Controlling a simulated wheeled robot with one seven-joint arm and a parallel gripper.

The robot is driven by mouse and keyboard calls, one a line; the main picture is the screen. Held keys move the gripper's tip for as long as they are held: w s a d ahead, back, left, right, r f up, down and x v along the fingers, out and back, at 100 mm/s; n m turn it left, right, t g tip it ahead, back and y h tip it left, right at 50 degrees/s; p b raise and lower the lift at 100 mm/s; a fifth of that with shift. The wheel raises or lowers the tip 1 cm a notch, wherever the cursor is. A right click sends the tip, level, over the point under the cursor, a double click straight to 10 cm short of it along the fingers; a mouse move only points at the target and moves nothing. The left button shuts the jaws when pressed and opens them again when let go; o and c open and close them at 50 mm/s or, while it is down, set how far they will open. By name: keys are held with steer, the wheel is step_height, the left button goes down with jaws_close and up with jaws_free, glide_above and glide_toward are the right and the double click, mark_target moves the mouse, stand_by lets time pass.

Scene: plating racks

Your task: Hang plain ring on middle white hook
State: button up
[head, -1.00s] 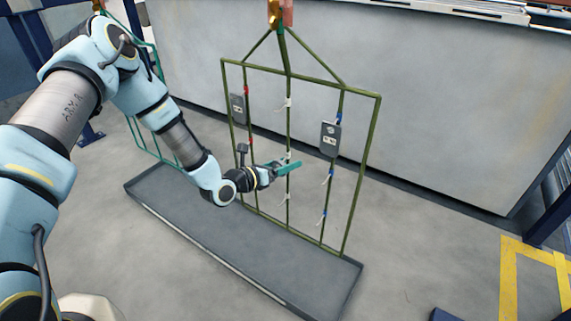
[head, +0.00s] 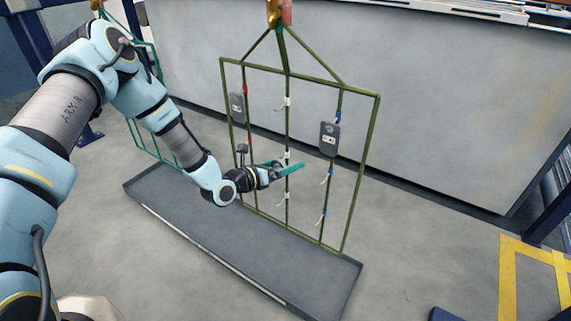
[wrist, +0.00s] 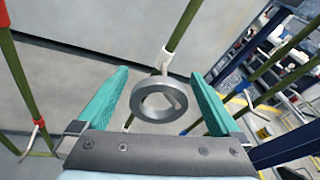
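The plain ring (wrist: 160,101) is a grey metal ring seen in the wrist view, at the middle bar of the rack. It appears to hang on the middle white hook (wrist: 166,58), with a pale hook tip showing inside its opening. In the head view the middle white hook (head: 288,155) is just behind my fingers, and the ring cannot be made out. My gripper (wrist: 158,98) has teal fingers spread on either side of the ring, with a gap on both sides. In the head view my gripper (head: 290,167) is at the rack's middle bar.
The green rack (head: 367,160) hangs above a dark grey tray (head: 225,257). Other white hooks are above (head: 286,102) and below (head: 286,197). Grey tagged plates hang on the left bar (head: 238,108) and right bar (head: 329,136). Blue-marked hooks (head: 328,176) are on the right bar.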

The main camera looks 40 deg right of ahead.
steer(key=s+a+r+m+g+y, duration=0.1)
steer(key=a+r+m+g+y, duration=0.2)
steer(key=a, duration=0.4)
steer(key=s+a+r+m+g, duration=0.1)
steer(key=s+a+r+m, duration=0.1)
steer(key=a+r+m, duration=0.45)
steer(key=s+a+r+m+g+y, duration=0.1)
steer(key=a+m+g+y, duration=0.15)
steer(key=a, duration=0.65)
steer(key=w+a+r+m+t+y, duration=0.2)
steer(key=a+r+m+t+y, duration=0.15)
steer(key=a, duration=0.65)
steer(key=w+a+r+m+t+y, duration=0.2)
steer(key=w+a+m+y, duration=0.15)
steer(key=a, duration=0.55)
steer(key=w+a+r+m+t+y, duration=0.2)
steer(key=a+r+m+y, duration=0.15)
steer(key=a, duration=0.65)
step_height(320, 180, up, 17)
steer(key=p, duration=1.7)
steer(key=shift+a+m, duration=0.45)
steer(key=shift+f, duration=0.15)
